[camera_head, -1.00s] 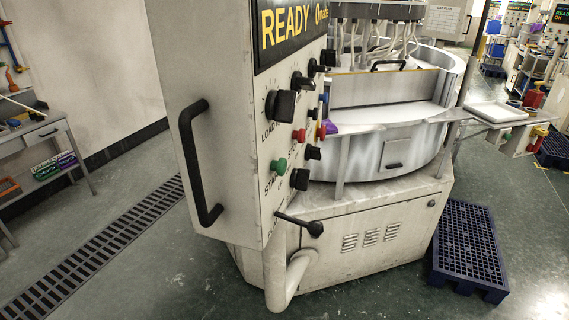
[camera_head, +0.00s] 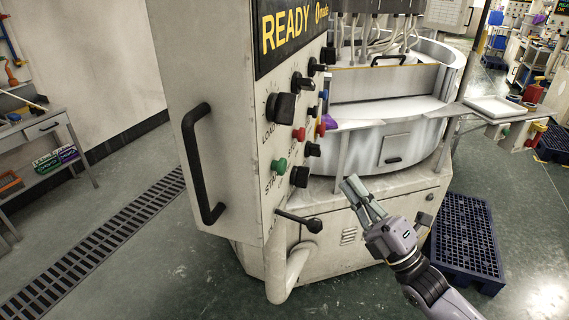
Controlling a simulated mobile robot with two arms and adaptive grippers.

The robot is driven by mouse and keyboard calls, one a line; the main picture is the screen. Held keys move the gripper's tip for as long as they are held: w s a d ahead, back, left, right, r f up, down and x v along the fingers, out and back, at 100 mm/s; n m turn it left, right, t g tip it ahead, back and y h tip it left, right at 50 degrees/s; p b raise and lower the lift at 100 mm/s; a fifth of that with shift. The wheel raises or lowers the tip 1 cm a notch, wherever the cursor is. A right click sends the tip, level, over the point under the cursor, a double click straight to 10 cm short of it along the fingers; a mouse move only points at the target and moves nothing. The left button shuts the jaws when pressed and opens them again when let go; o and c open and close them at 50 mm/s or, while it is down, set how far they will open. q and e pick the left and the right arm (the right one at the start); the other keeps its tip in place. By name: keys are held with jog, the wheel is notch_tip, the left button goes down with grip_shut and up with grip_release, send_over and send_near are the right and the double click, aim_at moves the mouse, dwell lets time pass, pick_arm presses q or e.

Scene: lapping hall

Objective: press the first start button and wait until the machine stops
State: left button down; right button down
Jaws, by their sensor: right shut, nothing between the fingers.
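The lapping machine's control panel fills the middle of the head view. Its display (camera_head: 288,33) reads READY in yellow. A green start button (camera_head: 279,166) sticks out of the panel's lower part, with partly readable lettering below it. A red button (camera_head: 299,134) sits above and to its right. My right gripper (camera_head: 358,195) is shut and empty. It is in front of the machine's lower body, to the right of and a little below the green button, apart from it. My left gripper is out of view.
Black knobs (camera_head: 280,107) and a black lever (camera_head: 299,221) stick out near the buttons. A long black handle (camera_head: 199,163) is on the cabinet's left face. A blue pallet (camera_head: 467,240) lies on the floor at right. A side tray (camera_head: 495,109) stands at the back right.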

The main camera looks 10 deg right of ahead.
aim_at(279, 166)
jog(key=r, duration=0.1)
jog(key=s+r+n+y, duration=0.1)
jog(key=a+r+n, duration=0.1)
jog(key=shift+s+y, duration=0.35)
jog(key=shift+y, duration=0.05)
jog(key=w+a, duration=0.4)
jog(key=a, duration=0.3)
jog(key=shift+a, duration=0.35)
jog(key=shift+w, duration=0.15)
dwell(1.0)
jog(key=shift+w+a, duration=0.15)
jog(key=shift+a, duration=0.2)
jog(key=shift+w+a, duration=0.2)
jog(key=shift+a, duration=0.2)
dwell(0.8)
jog(key=shift+d, duration=0.1)
jog(key=shift+s+d, duration=0.45)
jog(key=shift+d, duration=0.2)
